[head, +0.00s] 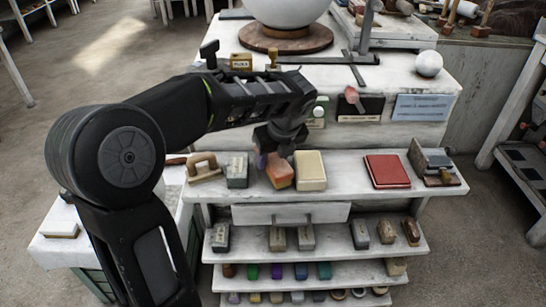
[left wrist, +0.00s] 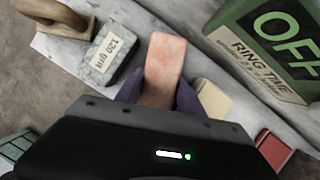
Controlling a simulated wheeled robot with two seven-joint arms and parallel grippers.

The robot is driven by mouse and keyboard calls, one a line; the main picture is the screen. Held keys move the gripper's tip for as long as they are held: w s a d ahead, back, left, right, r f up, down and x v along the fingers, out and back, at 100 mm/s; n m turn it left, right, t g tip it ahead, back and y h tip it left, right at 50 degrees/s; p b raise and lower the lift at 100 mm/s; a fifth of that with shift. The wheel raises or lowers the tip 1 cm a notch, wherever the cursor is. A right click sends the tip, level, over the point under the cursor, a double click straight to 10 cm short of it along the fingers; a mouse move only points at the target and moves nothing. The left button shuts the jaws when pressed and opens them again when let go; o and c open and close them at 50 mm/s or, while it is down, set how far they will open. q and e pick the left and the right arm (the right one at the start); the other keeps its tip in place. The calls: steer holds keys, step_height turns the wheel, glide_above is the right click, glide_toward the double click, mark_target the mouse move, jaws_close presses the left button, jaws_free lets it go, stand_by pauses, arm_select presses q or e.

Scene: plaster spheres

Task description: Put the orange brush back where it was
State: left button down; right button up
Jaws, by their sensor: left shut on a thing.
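The orange brush (head: 280,173) is a block-like orange piece under my left gripper (head: 279,148). In the left wrist view the brush (left wrist: 164,68) shows as a long pinkish-orange block between the two purple fingers, which are shut on it. In the head view it is over the upper shelf, between a grey block (head: 237,170) and a cream block (head: 310,170). I cannot tell whether its underside touches the shelf. My right gripper is not in view.
The upper white shelf (head: 349,172) also carries a wooden-handled float (head: 204,168) and a red book-like block (head: 387,171). Bare shelf lies between the cream and red blocks. A green "OFF RING TIME" sign (left wrist: 270,45) stands close behind. Lower shelves hold several small blocks.

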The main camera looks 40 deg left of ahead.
mark_target(274, 158)
arm_select(q)
steer(key=shift+f+b, duration=0.35)
steer(key=shift+f, duration=0.35)
stand_by(0.4)
steer(key=c, duration=0.6)
jaws_free()
steer(key=shift+c, duration=0.2)
steer(key=v, duration=0.8)
steer(key=shift+f, duration=0.1)
